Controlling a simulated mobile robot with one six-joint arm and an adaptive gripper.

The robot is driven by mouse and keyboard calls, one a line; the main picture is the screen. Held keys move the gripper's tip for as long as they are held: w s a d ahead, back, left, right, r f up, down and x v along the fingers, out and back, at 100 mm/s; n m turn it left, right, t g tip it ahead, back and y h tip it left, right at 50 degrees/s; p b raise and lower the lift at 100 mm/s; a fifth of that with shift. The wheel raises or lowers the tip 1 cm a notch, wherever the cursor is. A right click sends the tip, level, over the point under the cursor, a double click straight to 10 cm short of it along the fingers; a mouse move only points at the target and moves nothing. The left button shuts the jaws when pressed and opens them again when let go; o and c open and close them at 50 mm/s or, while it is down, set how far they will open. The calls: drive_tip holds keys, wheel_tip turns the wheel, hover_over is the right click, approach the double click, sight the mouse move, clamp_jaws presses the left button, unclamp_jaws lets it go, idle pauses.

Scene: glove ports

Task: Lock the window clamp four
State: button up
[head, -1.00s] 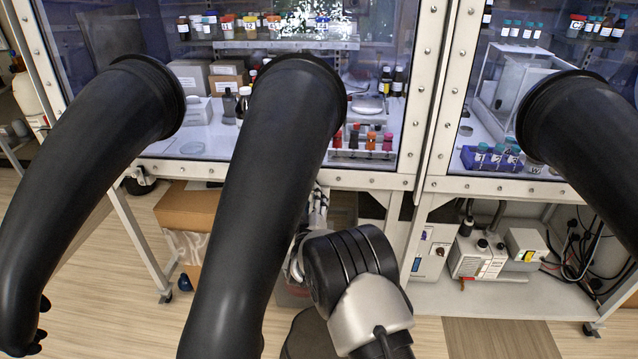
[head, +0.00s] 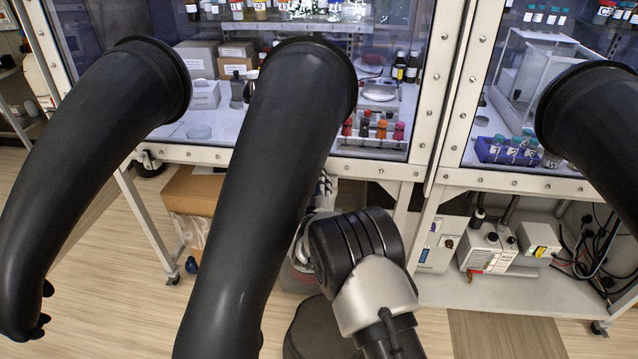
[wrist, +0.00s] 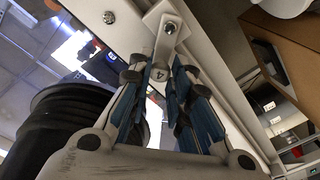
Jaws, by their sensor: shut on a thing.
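Window clamp four is a pale metal clamp (wrist: 167,28) with a bolt, mounted on the white window frame in the wrist view. A small tag marked 4 (wrist: 158,76) shows below it. My gripper (wrist: 160,84), with blue-padded fingers, is around the clamp's lower part and shut on it. The fingers hide much of the gripped part, so I cannot tell whether the clamp is locked. In the head view my gripper and the clamp are mostly hidden behind the middle black glove sleeve (head: 270,190).
Another black sleeve (head: 100,170) hangs at the left, and one (head: 595,130) at the right. A cardboard box (head: 192,190) stands under the cabinet. Equipment (head: 490,250) sits on the lower right shelf. Bare floor (head: 110,290) shows at the lower left.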

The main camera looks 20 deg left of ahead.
clamp_jaws()
drive_tip(key=shift+w+d+r+m, duration=0.1)
drive_tip(key=shift+d+r+m, duration=0.05)
drive_tip(key=shift+m, duration=0.45)
drive_tip(key=shift+w+d+r+m+t+h, duration=0.1)
drive_tip(key=shift+d+m+h, duration=0.2)
drive_tip(key=shift+m, duration=0.8)
drive_tip(key=shift+w+d+r+m+t+h, duration=0.15)
drive_tip(key=shift+d+m, duration=0.25)
drive_tip(key=shift+m, duration=0.7)
drive_tip(key=shift+w+d+r+m+t+h, duration=0.15)
drive_tip(key=shift+d+m, duration=0.2)
drive_tip(key=shift+m, duration=0.75)
drive_tip(key=shift+s, duration=0.1)
drive_tip(key=o, duration=0.5)
unclamp_jaws()
drive_tip(key=shift+d+f, duration=0.1)
drive_tip(key=shift+o, duration=0.8)
